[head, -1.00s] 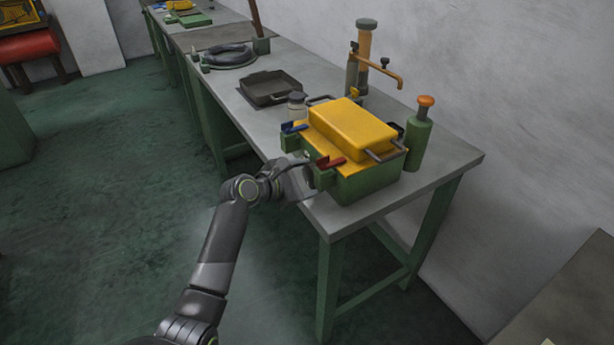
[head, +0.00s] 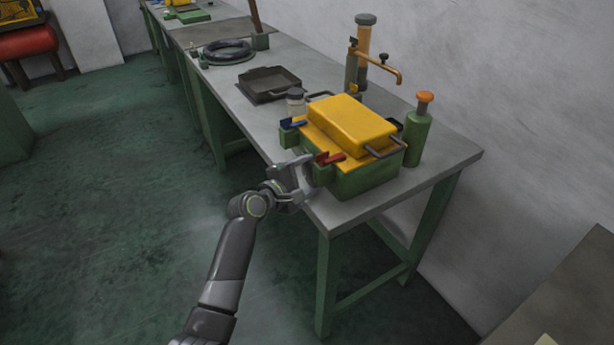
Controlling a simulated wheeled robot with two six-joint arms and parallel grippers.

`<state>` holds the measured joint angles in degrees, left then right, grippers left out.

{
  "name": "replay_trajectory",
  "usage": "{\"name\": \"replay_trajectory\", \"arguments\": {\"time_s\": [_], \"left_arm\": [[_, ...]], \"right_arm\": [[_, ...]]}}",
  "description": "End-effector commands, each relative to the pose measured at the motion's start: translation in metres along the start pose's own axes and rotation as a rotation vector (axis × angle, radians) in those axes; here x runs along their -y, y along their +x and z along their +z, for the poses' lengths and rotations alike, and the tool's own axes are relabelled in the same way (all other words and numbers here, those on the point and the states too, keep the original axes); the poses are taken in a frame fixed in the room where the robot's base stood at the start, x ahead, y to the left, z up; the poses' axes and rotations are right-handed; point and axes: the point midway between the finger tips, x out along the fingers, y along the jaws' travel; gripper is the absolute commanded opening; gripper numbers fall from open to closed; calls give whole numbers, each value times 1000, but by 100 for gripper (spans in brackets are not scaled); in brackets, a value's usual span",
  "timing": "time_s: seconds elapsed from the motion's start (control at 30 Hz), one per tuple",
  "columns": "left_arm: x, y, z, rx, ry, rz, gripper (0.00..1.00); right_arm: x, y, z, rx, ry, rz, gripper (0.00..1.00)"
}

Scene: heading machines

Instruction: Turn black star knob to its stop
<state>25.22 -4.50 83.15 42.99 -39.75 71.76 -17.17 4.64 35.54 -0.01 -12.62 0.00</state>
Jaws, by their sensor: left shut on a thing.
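A green box unit (head: 368,180) with a yellow top (head: 350,124) stands at the near end of the grey bench. My left gripper (head: 303,178) is at the box's left front side, just below and left of a red lever (head: 329,158). It is shut on a small part there, which I take to be the black star knob. The fingers hide the knob, so its shape and angle cannot be made out. My right gripper is not in view.
A blue lever (head: 292,123), a glass jar (head: 296,103) and a green cylinder with an orange cap (head: 418,132) stand close around the box. A brass pipe stand (head: 362,55) and a dark tray (head: 268,84) are farther back. The floor left of the bench is clear.

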Motion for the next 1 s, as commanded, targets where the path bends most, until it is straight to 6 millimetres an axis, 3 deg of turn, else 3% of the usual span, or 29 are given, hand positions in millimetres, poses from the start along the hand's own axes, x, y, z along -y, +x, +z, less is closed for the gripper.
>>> {"name": "replay_trajectory", "arguments": {"time_s": [0.43, 0.47, 0.6, 1.0], "left_arm": [[2, 0, 0, 0, 11, 2, 42], [2, 0, 0, 0, 11, 2, 66], [1, 0, 0, 0, 10, 2, 84], [3, 0, -1, 0, 8, -2, 86]], "right_arm": [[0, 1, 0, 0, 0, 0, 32], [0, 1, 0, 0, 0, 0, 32], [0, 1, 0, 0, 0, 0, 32], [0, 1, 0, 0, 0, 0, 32]]}}
